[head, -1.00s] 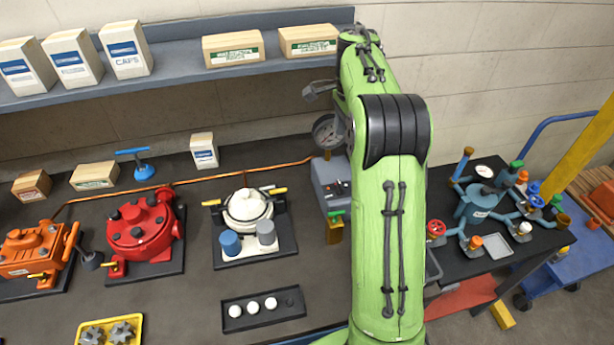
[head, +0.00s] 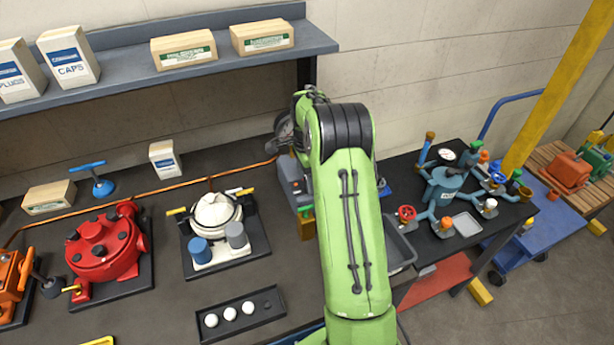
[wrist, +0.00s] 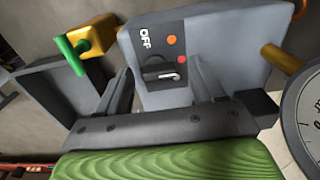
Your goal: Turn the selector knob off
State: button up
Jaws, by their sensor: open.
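The grey control box (head: 289,180) stands at the back of the bench, partly hidden behind my green arm in the head view. In the wrist view the box (wrist: 215,38) shows a dark panel with the word OFF. The selector knob (wrist: 165,76) is black with a white pointer mark, which lies roughly sideways toward the right, not at the OFF label. My gripper (wrist: 162,70) is open, one finger on each side of the knob. I cannot tell whether the fingers touch it. In the head view my gripper is hidden by the arm.
A round gauge (wrist: 308,115) sits close at the right in the wrist view. A green-handled brass valve (wrist: 88,42) and a dark grey bin (wrist: 50,90) are at the left. A white-topped device (head: 216,212) stands left of the box, below the shelf (head: 120,72).

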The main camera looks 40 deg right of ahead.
jog(key=c, duration=1.1)
jog(key=shift+o, duration=0.2)
jog(key=shift+r+n, duration=0.1)
jog(key=shift+n, duration=0.2)
jog(key=n, duration=0.3)
jog(key=shift+a+n+p, duration=0.1)
jog(key=shift+n+p, duration=0.25)
jog(key=shift+n, duration=0.05)
jog(key=n, duration=0.4)
jog(key=shift+a+n, duration=0.1)
jog(key=shift+n, duration=0.2)
jog(key=n, duration=0.8)
jog(key=shift+s+n, duration=0.15)
jog(key=shift+n, duration=0.45)
